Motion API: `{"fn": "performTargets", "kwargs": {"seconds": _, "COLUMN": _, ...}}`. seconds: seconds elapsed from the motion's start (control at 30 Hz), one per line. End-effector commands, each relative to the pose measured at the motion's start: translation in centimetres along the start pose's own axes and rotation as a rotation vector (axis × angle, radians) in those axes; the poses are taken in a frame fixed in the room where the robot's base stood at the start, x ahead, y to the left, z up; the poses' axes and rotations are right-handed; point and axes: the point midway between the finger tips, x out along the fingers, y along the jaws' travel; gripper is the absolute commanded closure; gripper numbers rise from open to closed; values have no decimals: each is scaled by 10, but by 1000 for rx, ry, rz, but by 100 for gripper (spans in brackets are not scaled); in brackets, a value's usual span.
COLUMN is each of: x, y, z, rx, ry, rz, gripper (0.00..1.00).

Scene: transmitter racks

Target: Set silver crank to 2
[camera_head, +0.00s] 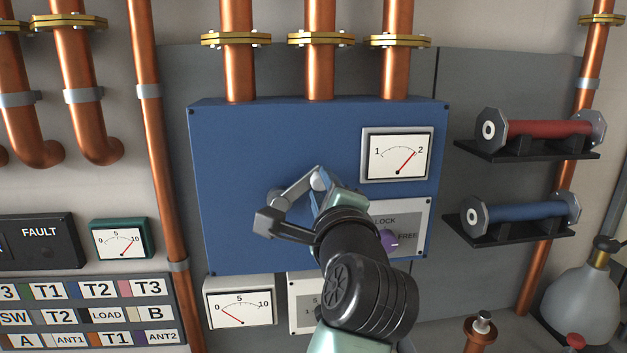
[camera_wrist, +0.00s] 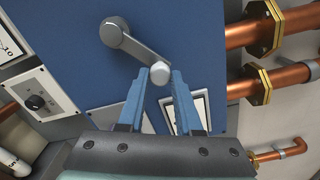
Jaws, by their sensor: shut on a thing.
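The silver crank (camera_wrist: 135,48) is on a blue panel (camera_head: 235,140). In the wrist view its round hub is at upper left, and its arm slopes down right to a pale knob (camera_wrist: 160,73). My gripper (camera_wrist: 161,76) has its blue fingers on either side of this knob and is shut on it. In the head view my gripper (camera_head: 319,188) covers part of the crank (camera_head: 298,188). The dial marked 1 to 2 (camera_head: 396,156) sits at the panel's upper right, its needle pointing close to 2.
A purple LOCK/FREE knob (camera_head: 389,240) is partly hidden beside my wrist. Copper pipes (camera_head: 320,50) rise above the panel. Red (camera_head: 545,133) and blue (camera_head: 528,208) cylinders sit on shelves at right. A 0–10 meter (camera_head: 240,303) is below the panel.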

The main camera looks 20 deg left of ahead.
Motion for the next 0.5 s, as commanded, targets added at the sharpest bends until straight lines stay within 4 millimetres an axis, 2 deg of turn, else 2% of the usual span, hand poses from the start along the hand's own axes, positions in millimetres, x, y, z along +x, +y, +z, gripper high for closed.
{"fn": "performTargets", "kwargs": {"seconds": 0.2, "x": 0, "y": 3, "z": -7, "rx": 101, "ry": 0, "rz": -4, "gripper": 100}}
{"fn": "performTargets", "kwargs": {"seconds": 0.5, "x": 0, "y": 6, "z": -10, "rx": 153, "ry": 0, "rz": -3, "gripper": 100}}
